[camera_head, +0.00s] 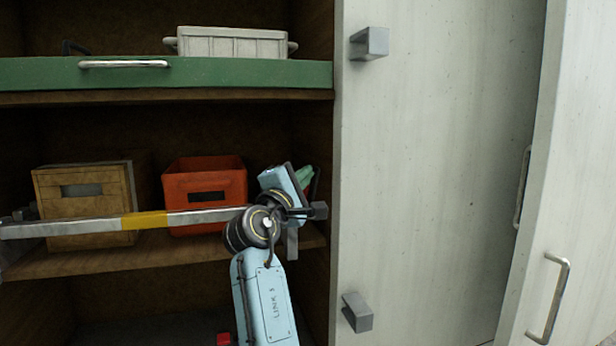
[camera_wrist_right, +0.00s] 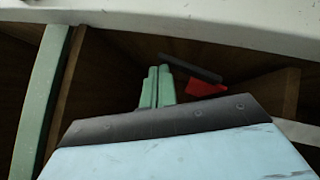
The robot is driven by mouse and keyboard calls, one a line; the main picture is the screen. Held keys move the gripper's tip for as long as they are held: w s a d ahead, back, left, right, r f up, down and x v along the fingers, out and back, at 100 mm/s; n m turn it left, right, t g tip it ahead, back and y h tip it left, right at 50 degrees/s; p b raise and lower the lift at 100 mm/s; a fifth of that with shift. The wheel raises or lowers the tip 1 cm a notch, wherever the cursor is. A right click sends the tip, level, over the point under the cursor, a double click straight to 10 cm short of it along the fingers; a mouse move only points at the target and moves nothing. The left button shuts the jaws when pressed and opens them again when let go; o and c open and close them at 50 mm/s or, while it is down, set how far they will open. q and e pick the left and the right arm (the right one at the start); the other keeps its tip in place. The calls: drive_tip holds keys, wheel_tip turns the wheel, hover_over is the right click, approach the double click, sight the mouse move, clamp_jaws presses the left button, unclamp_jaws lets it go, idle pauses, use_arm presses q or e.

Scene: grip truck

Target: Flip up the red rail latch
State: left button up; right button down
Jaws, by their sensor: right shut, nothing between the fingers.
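The silver rail (camera_head: 190,217) with a yellow band crosses the front of the middle shelf in the head view. A red piece (camera_wrist_right: 205,88), likely the red rail latch, shows just beyond and right of my right fingertips in the wrist view, beside a dark bar. In the head view only a sliver of red shows behind my gripper, near the rail's right end. My right gripper (camera_head: 304,177) has green fingers, shut and empty; they also show in the wrist view (camera_wrist_right: 157,86). They look apart from the red piece, but contact is hard to judge. My left gripper is out of view.
A wooden crate (camera_head: 85,190) and a red-orange bin (camera_head: 205,185) stand on the middle shelf behind the rail. A green drawer front (camera_head: 220,73) with a grey bin (camera_head: 232,42) is above. A white door panel (camera_head: 440,170) stands close right of my arm.

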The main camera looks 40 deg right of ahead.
idle(0.4)
drive_tip(key=s+a+r+b, duration=0.2)
drive_tip(key=a, duration=1.1)
drive_tip(key=shift+r+b, duration=0.15)
drive_tip(key=shift+b, duration=0.2)
drive_tip(key=shift+d, duration=0.1)
